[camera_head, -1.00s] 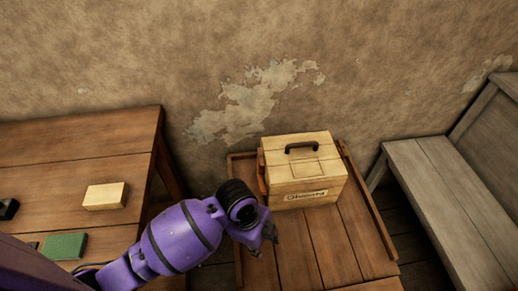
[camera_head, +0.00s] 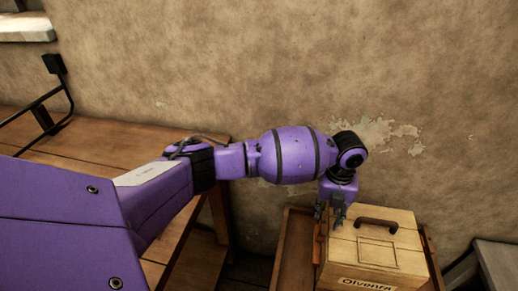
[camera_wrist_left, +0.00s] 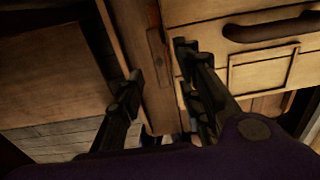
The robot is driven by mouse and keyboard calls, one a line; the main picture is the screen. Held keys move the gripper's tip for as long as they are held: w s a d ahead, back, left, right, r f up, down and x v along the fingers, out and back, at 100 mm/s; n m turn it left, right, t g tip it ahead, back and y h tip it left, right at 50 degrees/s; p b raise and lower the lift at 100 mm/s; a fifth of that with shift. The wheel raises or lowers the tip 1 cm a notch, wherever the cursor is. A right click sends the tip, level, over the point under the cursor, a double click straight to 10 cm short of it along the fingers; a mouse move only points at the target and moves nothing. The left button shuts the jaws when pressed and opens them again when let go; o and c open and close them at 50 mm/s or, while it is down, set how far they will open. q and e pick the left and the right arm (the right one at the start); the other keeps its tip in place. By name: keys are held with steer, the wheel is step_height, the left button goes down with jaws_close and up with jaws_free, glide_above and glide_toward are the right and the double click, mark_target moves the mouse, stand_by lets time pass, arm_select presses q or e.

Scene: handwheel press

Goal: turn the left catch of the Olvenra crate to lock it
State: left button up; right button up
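The Olvenra crate (camera_head: 400,262) is a pale wooden box with a dark handle (camera_head: 377,225) on its lid and a name label on its front. In the head view a reddish-brown wooden catch (camera_head: 319,245) shows at its left side, partly hidden by the gripper. My left gripper (camera_head: 331,216) points down over the crate's left edge. In the left wrist view its fingers (camera_wrist_left: 158,62) are open, with a brown wooden piece that looks like the catch (camera_wrist_left: 157,50) between them. I cannot tell whether they touch it. My right gripper is in no view.
The crate stands on a low wooden stand with a raised rim (camera_head: 291,245). A wooden table (camera_head: 90,140) is at the left, partly behind my arm, with a black metal frame (camera_head: 42,115) on it. A grey bench (camera_head: 500,262) is at the right. The wall is close behind.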

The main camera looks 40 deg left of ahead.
mark_target(325, 223)
arm_select(q)
steer(key=shift+f, duration=1.9)
steer(key=shift+w+r, duration=0.1)
jaws_close()
